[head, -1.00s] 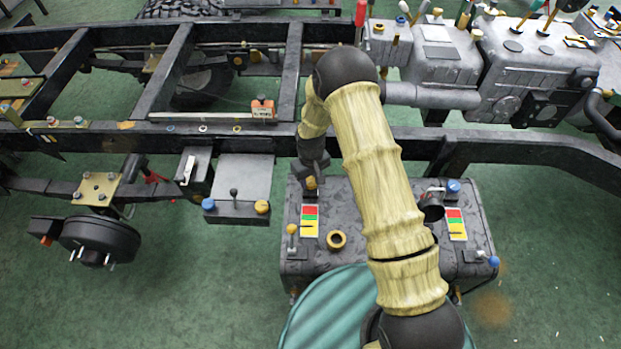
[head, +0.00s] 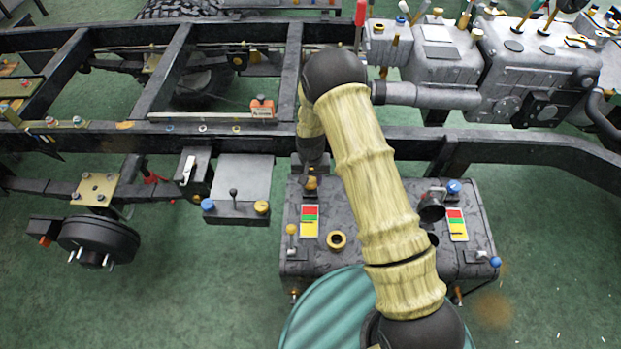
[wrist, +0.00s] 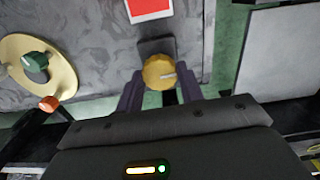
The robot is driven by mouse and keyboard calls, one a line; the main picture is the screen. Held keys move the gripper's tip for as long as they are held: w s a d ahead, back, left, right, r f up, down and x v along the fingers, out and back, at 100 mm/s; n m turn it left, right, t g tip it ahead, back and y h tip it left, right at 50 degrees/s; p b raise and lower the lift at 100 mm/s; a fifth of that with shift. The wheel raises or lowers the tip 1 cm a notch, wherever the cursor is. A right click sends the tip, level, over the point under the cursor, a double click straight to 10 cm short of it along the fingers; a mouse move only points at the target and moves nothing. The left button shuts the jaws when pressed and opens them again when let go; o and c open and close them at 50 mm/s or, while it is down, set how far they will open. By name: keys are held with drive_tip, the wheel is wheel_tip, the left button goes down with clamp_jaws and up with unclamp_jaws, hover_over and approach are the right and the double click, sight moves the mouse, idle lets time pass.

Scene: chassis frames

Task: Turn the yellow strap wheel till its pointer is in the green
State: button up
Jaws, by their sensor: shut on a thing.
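The yellow strap wheel (head: 310,183) sits at the back left of the dark grey tank top, just below the chassis rail. In the wrist view the wheel (wrist: 158,72) shows as a round yellow knob with a pale line on its face. My gripper (wrist: 160,84) is shut on it, one dark finger on each side. In the head view my gripper (head: 311,171) comes down on the wheel and partly hides it. The red, green and yellow gauge (head: 309,221) lies just in front of the wheel; where its pointer stands is too small to tell.
A box with blue and yellow knobs (head: 237,206) stands left. The black chassis rail (head: 250,146) runs behind.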

sight(310, 181)
idle(0.3)
drive_tip(key=o, duration=1)
wheel_tip(310, 181, up, 17)
drive_tip(key=shift+r, duration=0.2)
